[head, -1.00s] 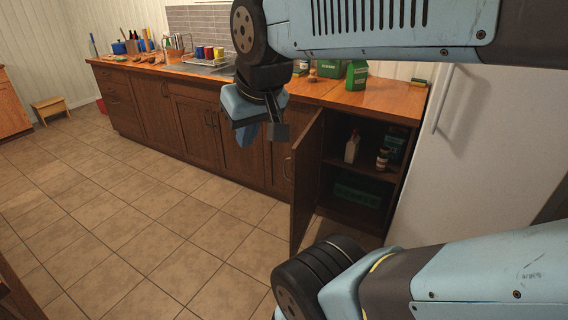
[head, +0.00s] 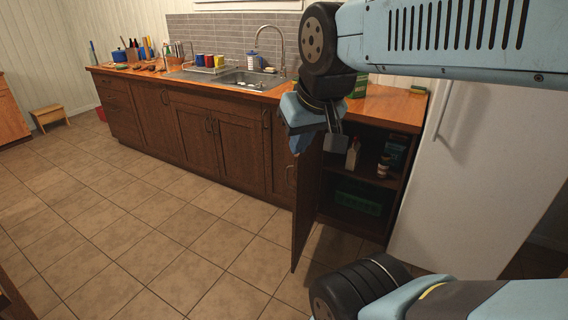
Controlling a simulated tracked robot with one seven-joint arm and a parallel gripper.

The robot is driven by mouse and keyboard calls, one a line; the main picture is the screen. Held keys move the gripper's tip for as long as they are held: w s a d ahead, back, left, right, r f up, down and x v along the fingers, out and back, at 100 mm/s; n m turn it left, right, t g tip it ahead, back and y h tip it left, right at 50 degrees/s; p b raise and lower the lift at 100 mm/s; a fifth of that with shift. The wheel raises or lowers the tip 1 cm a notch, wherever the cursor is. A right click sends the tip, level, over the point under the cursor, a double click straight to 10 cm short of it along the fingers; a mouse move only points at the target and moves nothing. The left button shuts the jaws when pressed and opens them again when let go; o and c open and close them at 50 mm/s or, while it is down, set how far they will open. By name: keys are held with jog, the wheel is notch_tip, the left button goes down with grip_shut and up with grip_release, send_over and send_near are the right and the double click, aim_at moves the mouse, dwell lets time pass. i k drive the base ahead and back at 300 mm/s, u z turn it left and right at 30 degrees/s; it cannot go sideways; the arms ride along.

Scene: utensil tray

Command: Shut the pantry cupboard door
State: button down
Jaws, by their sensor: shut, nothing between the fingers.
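The pantry cupboard door (head: 306,207) is brown wood and stands wide open, swung out toward me from the left side of the cupboard. The open cupboard (head: 378,222) shows a shelf with a pale bottle (head: 352,153), a jar (head: 383,166) and a dark box (head: 395,152); a green crate (head: 358,202) sits below. My gripper (head: 336,141) is shut and empty, in front of the cupboard's upper part near the top of the door. In the picture it overlaps the door's top edge; I cannot tell whether it touches.
A white fridge (head: 475,170) stands right of the cupboard. The wooden counter (head: 392,105) runs above, with a sink (head: 245,80), cups and utensils to the left. A small stool (head: 49,114) is far left. The tiled floor (head: 170,235) in front of the cabinets is clear.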

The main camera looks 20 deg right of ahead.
aim_at(306, 167)
jog(key=z, duration=0.1)
jog(key=i, duration=1)
jog(key=u, duration=0.05)
